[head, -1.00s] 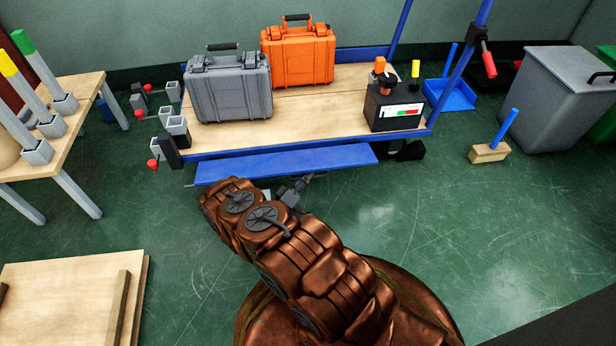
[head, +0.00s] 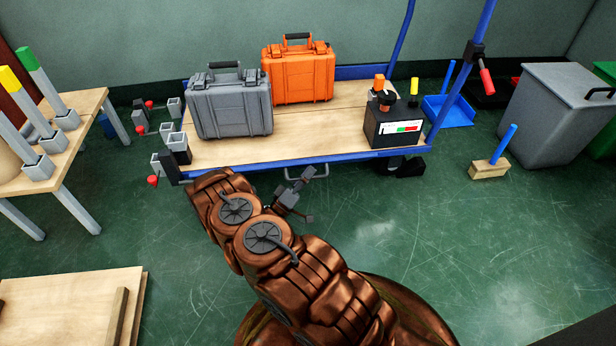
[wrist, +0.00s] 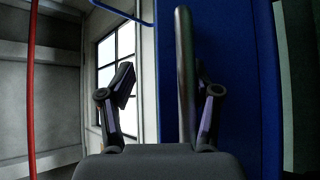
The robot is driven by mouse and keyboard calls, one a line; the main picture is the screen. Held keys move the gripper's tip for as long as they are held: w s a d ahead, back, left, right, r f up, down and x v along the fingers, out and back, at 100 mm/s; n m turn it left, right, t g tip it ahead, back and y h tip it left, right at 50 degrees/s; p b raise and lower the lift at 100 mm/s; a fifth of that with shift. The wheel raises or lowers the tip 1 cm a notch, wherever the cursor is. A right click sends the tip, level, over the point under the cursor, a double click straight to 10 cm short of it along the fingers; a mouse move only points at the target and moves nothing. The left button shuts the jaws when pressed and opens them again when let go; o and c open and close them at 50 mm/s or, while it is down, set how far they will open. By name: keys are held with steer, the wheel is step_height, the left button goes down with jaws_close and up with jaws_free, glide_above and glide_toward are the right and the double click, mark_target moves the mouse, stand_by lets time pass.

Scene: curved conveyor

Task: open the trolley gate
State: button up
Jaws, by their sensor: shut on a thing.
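The trolley (head: 240,148) stands across the back with a wooden deck and blue frame. In the head view its gate panel is no longer visible as a face below the front edge. A pale handle loop (head: 325,174) shows there. In the wrist view the blue gate (wrist: 235,75) fills the right side, and its grey handle bar (wrist: 185,75) stands upright in the picture between my fingers, close to the right one. In the head view my gripper (head: 300,194) is just in front of the trolley's front edge, partly behind my arm.
A grey case (head: 230,107) and an orange case (head: 298,75) stand on the deck, with a black box (head: 393,128) at its right. A wooden table (head: 85,112) is at left. Wooden boards (head: 65,305) lie lower left.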

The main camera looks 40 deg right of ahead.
steer(key=shift+a+r, duration=0.1)
steer(key=shift+a, duration=0.05)
steer(key=v, duration=0.8)
steer(key=shift+a+f, duration=0.2)
steer(key=shift+f, duration=0.3)
stand_by(0.7)
steer(key=shift+w, duration=0.15)
